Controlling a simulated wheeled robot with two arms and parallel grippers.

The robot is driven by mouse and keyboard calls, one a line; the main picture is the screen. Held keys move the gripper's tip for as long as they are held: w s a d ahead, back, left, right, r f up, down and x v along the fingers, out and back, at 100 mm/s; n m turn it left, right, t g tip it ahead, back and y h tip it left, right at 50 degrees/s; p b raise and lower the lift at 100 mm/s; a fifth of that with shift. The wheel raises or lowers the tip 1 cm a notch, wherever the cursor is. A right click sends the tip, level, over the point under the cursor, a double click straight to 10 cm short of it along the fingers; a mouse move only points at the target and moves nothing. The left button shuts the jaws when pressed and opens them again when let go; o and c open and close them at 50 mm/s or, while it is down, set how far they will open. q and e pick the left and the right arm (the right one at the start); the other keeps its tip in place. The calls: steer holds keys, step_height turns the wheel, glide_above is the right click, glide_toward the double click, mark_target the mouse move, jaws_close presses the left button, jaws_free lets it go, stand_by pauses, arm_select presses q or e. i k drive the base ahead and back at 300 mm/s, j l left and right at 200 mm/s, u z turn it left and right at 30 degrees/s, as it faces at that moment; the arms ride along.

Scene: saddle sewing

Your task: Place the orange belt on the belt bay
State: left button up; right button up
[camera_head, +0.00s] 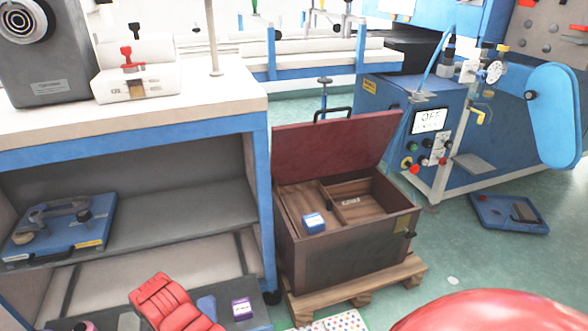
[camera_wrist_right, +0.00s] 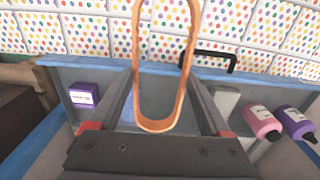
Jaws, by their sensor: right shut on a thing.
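The orange belt (camera_wrist_right: 158,126) is an elongated loop in the right wrist view. My right gripper (camera_wrist_right: 160,78) is shut on it, with the loop standing up between the two dark fingers and passing out of the top of the picture. The belt is not seen in the head view. An open wooden chest (camera_head: 345,245) with a raised dark-red lid (camera_head: 335,145) stands at the centre of the head view. Its divided inside holds a small blue box at the left; the right compartment (camera_head: 365,208) carries a small unreadable label. I cannot tell surely which part is the belt bay. My left gripper is out of view.
A shelf bench (camera_head: 150,125) stands left of the chest and a blue machine (camera_head: 425,130) right of it. In the right wrist view, a tray holds a purple box (camera_wrist_right: 84,95), a pink bottle (camera_wrist_right: 262,122) and a purple bottle (camera_wrist_right: 294,122). A blue case (camera_head: 510,213) lies on the floor.

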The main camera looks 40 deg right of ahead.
mark_target(364, 219)
steer(key=l+z, duration=0.15)
steer(key=z, duration=0.25)
steer(key=l+z, duration=0.15)
steer(key=z, duration=0.25)
steer(key=l+z, duration=0.15)
steer(key=z, duration=0.25)
steer(key=k+l, duration=0.05)
